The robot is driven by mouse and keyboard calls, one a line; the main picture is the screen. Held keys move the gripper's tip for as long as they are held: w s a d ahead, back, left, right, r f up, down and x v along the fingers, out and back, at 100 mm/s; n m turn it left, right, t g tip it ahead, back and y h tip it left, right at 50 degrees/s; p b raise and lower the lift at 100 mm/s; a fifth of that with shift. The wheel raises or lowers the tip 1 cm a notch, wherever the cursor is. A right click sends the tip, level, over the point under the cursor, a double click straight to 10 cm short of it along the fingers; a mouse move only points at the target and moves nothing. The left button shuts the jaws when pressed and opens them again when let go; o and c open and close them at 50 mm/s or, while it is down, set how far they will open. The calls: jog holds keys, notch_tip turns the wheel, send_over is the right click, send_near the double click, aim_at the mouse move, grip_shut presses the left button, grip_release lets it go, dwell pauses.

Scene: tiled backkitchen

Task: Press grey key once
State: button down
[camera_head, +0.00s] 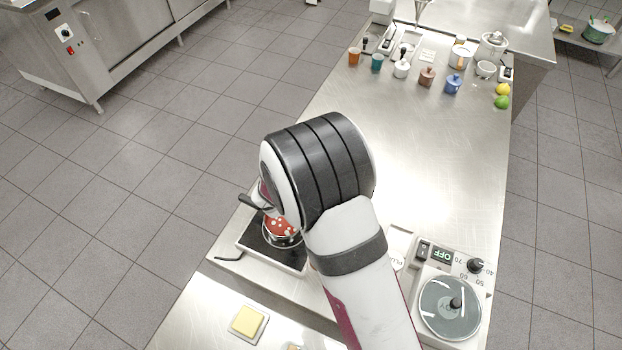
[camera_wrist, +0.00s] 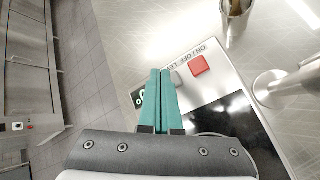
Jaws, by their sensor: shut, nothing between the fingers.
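The grey key (camera_wrist: 177,79) shows in the wrist view on the white control strip of a black-topped hotplate (camera_wrist: 222,116), beside a red key (camera_wrist: 199,65). The strip has printed lettering and a small dark display (camera_wrist: 138,97). My gripper (camera_wrist: 160,71) has teal fingers, shut together with nothing between them. The fingertips lie just left of the grey key in the picture and hide part of the strip; I cannot tell whether they touch it. In the head view the hotplate (camera_head: 254,250) is partly behind my arm, and the keys and fingertips are hidden.
A pot (camera_head: 283,239) with red contents stands on the hotplate. A dial device with a round plate (camera_head: 436,318) and an OFF display (camera_head: 441,255) is at right. A yellow block (camera_head: 246,321) lies in front. Cups stand far back; the middle counter (camera_head: 430,150) is clear.

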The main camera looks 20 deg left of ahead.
jog(key=shift+r, duration=0.1)
notch_tip(320, 180, up, 5)
jog(key=shift+f, duration=0.1)
dwell(0.4)
dwell(0.5)
